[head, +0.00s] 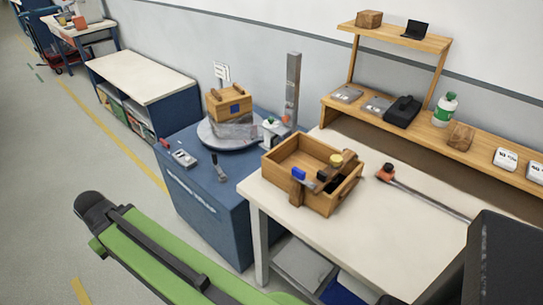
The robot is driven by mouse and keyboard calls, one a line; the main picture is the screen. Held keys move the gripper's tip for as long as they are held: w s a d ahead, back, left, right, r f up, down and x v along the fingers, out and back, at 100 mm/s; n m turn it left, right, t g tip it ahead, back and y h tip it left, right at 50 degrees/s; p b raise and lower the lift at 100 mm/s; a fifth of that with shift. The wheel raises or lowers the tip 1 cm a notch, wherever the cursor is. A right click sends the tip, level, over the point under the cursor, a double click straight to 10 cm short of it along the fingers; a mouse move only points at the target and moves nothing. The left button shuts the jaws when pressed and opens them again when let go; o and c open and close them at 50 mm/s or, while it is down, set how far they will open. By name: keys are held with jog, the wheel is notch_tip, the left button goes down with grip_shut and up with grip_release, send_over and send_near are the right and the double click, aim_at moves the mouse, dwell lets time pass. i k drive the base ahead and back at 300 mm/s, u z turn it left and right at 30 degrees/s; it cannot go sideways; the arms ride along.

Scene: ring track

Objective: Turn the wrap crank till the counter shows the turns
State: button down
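A wrap station stands left of centre: a blue cabinet (205,215) with a round grey turntable (212,143) on top. A wooden box (229,103) sits on the turntable, its lower part covered in greyish film. A small upright crank-like handle (218,168) with a dark grip stands at the cabinet top's front edge. A small grey device (184,158), perhaps the counter, lies to its left; its reading is too small to make out. A grey post (292,90) rises behind. My green arm crosses the lower left, apart from the cabinet. I cannot see my gripper.
A cream table (365,245) stands to the right, with a wooden tray (275,187) of tools and a long orange-headed tool (430,195). A wooden shelf (420,120) holds several items behind. A workbench (140,75) stands at left. Floor left of the cabinet is clear.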

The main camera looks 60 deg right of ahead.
aim_at(214, 156)
jog(key=z, duration=0.15)
jog(key=k, duration=0.5)
jog(key=z, duration=0.25)
jog(key=i, duration=1)
jog(key=u, duration=0.15)
jog(key=i, duration=0.6)
jog(key=z, duration=0.45)
jog(key=k, duration=0.7)
jog(key=u, duration=0.25)
jog(key=i, duration=0.7)
